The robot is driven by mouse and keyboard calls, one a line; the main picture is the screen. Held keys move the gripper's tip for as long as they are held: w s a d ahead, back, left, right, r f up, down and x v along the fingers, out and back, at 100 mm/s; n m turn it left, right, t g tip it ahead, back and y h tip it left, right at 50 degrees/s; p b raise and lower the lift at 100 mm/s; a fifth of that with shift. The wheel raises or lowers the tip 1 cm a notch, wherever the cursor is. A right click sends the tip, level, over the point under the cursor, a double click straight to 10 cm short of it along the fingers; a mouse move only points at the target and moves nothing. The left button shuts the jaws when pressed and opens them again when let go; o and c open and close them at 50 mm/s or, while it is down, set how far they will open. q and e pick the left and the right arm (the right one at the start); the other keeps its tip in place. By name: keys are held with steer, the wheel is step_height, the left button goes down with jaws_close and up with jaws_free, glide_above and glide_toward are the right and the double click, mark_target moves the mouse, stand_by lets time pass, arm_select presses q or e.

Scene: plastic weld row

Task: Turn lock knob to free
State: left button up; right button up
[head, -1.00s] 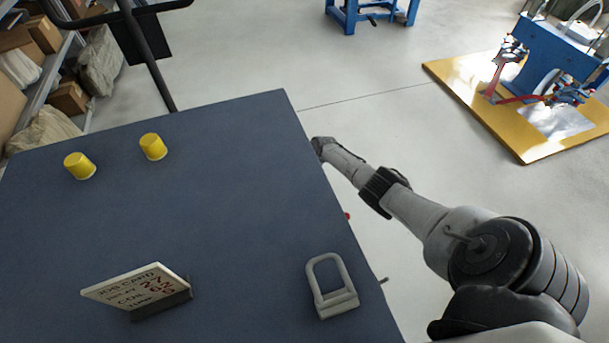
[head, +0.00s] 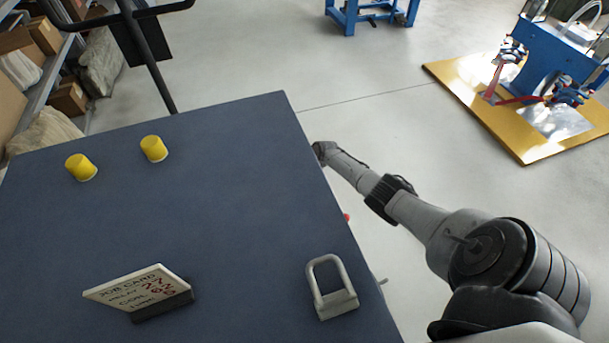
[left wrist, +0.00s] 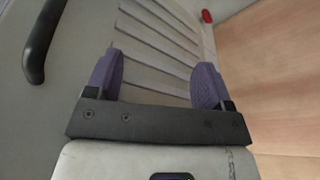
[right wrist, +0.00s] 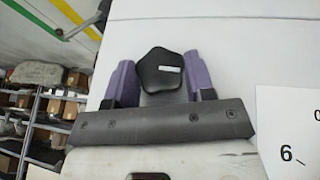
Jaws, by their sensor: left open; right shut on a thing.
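In the right wrist view a black lobed knob (right wrist: 160,72) sits on a pale flat panel. A short white mark on the knob's face lies almost level, toward its right side. My right gripper (right wrist: 157,82) has its purple fingers on either side of the knob and is shut on it. In the left wrist view my left gripper (left wrist: 156,76) is open, with nothing between its fingers, before a grey panel (left wrist: 150,45) with long slots. In the head view my right arm reaches past the table's right edge, and its gripper is hidden.
The dark blue table (head: 230,215) carries two yellow cups (head: 81,167), a job card stand (head: 140,292) and a grey padlock-shaped piece (head: 331,288). A black handle (left wrist: 40,40) is left of my left gripper. A white numbered card (right wrist: 290,125) is right of my right gripper.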

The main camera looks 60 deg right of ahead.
steer(key=t+h+b, duration=0.1)
steer(key=t, duration=0.1)
steer(key=n+t+h+b, duration=0.1)
steer(key=t+h, duration=0.1)
steer(key=t, duration=0.1)
steer(key=n+t+h+b, duration=0.1)
steer(key=t+h, duration=0.1)
steer(key=shift+s+a+f, duration=0.3)
steer(key=shift+s, duration=0.1)
steer(key=shift+t, duration=0.4)
steer(key=o, duration=0.9)
